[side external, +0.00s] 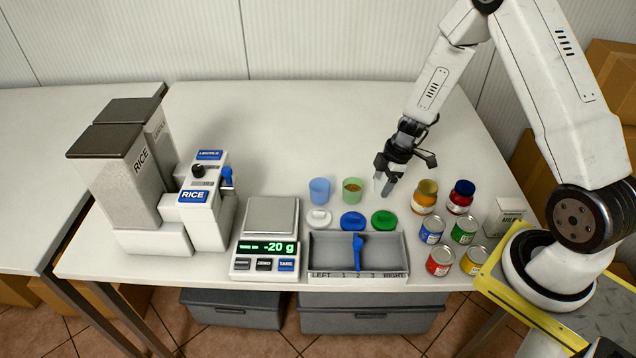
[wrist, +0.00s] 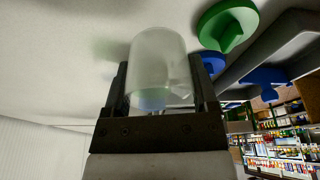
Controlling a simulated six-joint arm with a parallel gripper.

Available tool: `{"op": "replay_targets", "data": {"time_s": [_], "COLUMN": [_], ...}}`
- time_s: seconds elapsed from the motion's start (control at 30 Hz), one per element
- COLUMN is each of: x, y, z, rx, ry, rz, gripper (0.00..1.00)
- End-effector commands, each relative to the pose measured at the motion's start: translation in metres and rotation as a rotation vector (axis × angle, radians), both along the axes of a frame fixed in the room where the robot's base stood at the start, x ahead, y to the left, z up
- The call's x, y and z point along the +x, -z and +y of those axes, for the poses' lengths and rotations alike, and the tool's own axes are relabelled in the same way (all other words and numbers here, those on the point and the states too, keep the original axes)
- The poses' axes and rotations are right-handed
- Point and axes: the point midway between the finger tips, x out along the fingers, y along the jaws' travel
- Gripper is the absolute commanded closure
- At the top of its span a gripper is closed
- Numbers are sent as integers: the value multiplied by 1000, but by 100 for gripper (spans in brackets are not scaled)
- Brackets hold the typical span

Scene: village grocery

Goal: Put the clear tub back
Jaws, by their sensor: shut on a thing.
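My gripper (side external: 387,176) is shut on the clear tub (side external: 379,184), to the right of the green tub and behind the green lid. In the wrist view the frosted clear tub (wrist: 158,62) stands between the two fingers of my gripper (wrist: 160,88). Whether its base touches the table cannot be told. The blue tub (side external: 319,191) and the green tub (side external: 352,185), with something brown in it, stand in a row to the left. In front lie the white lid (side external: 318,219), blue lid (side external: 352,221) and green lid (side external: 384,220). The scale (side external: 271,220) has an empty plate and reads -20 g.
Several jars and cans (side external: 432,230) stand right of my gripper. The rice dispenser (side external: 207,205) stands left. The table behind the tubs is clear.

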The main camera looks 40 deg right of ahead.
Motion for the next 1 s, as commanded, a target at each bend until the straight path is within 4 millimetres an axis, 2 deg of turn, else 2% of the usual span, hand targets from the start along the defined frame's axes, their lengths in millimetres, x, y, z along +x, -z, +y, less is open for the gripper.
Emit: {"op": "replay_targets", "data": {"time_s": [0.33, 1.0], "x": [0, 0], "y": [22, 27], "z": [0, 0], "rx": [0, -1], "ry": [0, 0], "rz": [0, 1], "gripper": [88, 88]}}
